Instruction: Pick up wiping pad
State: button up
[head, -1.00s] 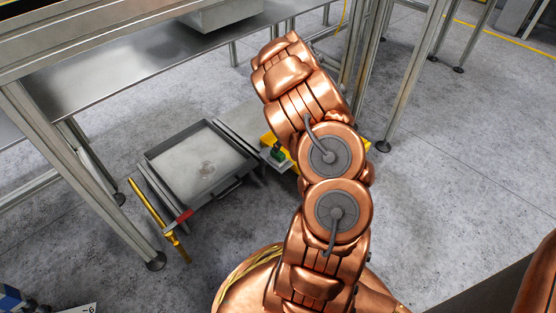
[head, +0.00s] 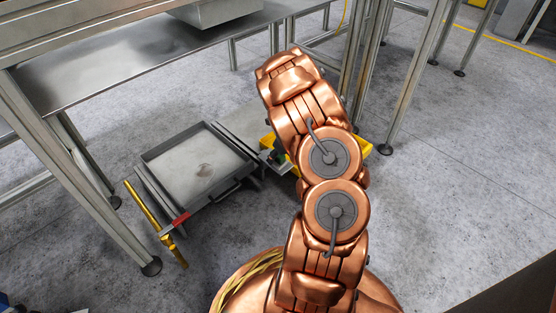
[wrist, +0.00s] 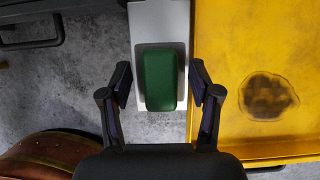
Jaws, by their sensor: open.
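The wiping pad (wrist: 160,78) is a green block with rounded edges in the middle of the wrist view. It rests on a small grey holder (wrist: 161,22) on a pale strip. My gripper (wrist: 161,88) is open, with one finger on each side of the pad and a gap showing on both sides.
A yellow tray (wrist: 220,120) with a dark stain lies right of the pad. A grey metal tray (head: 197,170) with a handle sits on the floor to the left. A steel table (head: 120,65) stands behind. Open concrete floor lies to the right.

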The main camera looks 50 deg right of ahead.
grip_shut()
dwell(0.3)
jog(key=shift+r, duration=0.1)
notch_tip(320, 180, up, 3)
jog(key=shift+d+r+p, duration=0.1)
jog(key=shift+r+p, duration=0.1)
jog(key=shift+p, duration=0.95)
jog(key=shift+s+r, duration=0.15)
jog(key=s+a, duration=0.3)
jog(key=s, duration=0.4)
jog(key=s+a+r, duration=0.1)
jog(key=s+a, duration=0.3)
jog(key=s, duration=0.3)
jog(key=shift+p, duration=0.3)
jog(key=shift+a+r, duration=0.1)
